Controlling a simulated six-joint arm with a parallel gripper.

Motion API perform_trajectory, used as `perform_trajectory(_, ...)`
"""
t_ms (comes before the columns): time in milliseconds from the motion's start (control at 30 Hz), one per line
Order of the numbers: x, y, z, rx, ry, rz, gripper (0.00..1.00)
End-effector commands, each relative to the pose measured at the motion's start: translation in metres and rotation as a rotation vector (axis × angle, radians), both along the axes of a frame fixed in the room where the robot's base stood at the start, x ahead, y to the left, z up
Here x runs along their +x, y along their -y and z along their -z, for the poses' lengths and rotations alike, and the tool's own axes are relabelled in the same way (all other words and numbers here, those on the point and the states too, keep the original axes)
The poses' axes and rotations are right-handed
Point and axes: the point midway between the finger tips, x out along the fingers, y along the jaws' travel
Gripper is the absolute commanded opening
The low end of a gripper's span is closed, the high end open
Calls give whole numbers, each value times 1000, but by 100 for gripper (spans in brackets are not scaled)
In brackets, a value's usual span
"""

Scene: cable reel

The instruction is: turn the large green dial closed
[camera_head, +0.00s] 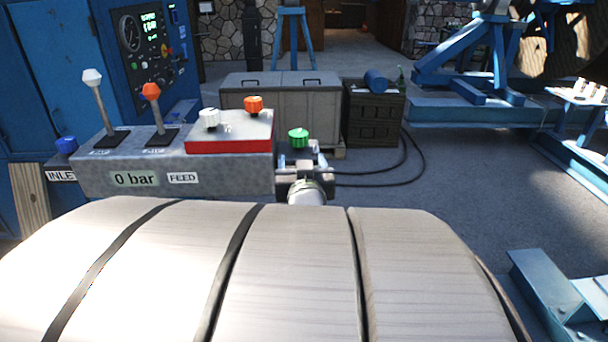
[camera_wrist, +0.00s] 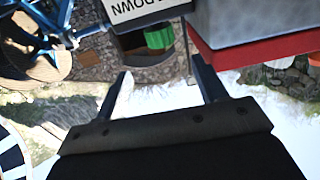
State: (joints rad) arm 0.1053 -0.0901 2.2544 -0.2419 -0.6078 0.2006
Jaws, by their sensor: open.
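The green dial (camera_head: 298,137) is a ribbed knob on a dark fitting at the right end of the grey control box, in the head view. In the wrist view, which looks upside down, a green part (camera_wrist: 159,38), likely this dial, shows beyond my fingertips, partly cut off by a label plate and the box. My gripper (camera_wrist: 165,82) is open and empty, its two fingers wide apart. The green part lies between their lines but appears apart from them. My gripper does not show in the head view.
The grey control box (camera_head: 105,177) carries white (camera_head: 209,118) and orange (camera_head: 253,104) knobs on a red-edged block (camera_head: 228,147), plus two levers at left. A grey chest (camera_head: 281,101) and a dark crate (camera_head: 373,114) stand behind. Floor at right is partly clear.

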Motion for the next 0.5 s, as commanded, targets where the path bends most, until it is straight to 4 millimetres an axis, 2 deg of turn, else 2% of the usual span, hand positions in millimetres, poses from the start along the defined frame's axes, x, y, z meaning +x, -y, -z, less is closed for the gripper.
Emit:
perform_trajectory(200,-28,1,0,-1,1,1,65)
perform_trajectory(500,2,-1,46,-59,-192,-12,65)
